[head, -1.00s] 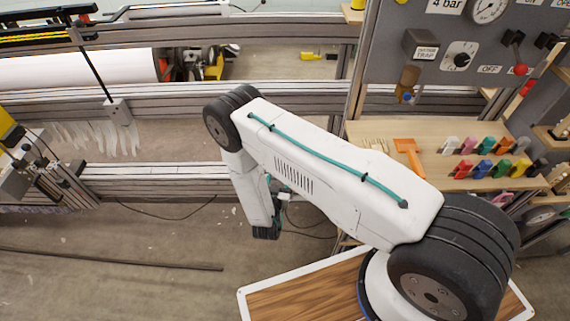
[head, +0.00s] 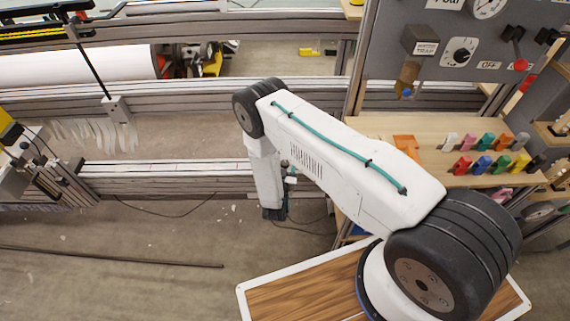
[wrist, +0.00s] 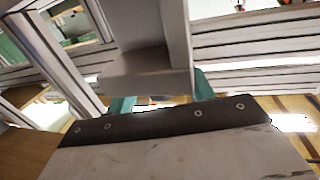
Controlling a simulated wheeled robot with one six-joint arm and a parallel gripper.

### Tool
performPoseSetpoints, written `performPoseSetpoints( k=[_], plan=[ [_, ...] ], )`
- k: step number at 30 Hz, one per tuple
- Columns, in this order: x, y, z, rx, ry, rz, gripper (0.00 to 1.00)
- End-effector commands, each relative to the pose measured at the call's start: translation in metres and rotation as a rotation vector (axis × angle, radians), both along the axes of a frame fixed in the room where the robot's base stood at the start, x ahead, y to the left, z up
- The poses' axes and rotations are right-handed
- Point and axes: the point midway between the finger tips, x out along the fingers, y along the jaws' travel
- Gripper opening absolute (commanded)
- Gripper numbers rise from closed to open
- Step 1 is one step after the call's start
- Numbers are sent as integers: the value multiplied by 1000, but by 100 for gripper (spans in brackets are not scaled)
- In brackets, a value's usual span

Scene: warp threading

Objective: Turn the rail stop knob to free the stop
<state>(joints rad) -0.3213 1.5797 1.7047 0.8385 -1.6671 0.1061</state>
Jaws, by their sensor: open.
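In the wrist view, the teal fingers of my gripper (wrist: 162,97) show on either side of a gap, standing apart with nothing seen between their tips. A pale grey block with an upright (wrist: 150,66) stands beyond the fingers, and I cannot tell whether it belongs to the rail stop. In the head view, my forearm hangs down in front of the loom's lower rails, and the fingers are mostly hidden. I cannot make out the rail stop knob for certain in either view.
Aluminium loom rails (head: 180,172) run across the left and middle. A wooden shelf (head: 385,126) with several coloured clips stands at the right, under a grey control panel (head: 400,62). A dark rod (head: 110,257) lies on the floor. The floor at lower left is mostly clear.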

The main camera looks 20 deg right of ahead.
Motion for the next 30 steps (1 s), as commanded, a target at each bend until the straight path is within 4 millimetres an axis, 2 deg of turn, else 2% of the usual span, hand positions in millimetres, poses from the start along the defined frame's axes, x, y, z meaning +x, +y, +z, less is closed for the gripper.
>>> performPoseSetpoints(
  k=[2, 7, 20, 30],
  plan=[
    [0, 1, 0, 0, 0, 2, 52],
    [0, 1, 0, 0, 0, 2, 8],
    [-1, 0, 0, 0, 2, 63, 8],
    [-1, -2, 0, 1, 2, 315, 8]
  ],
)
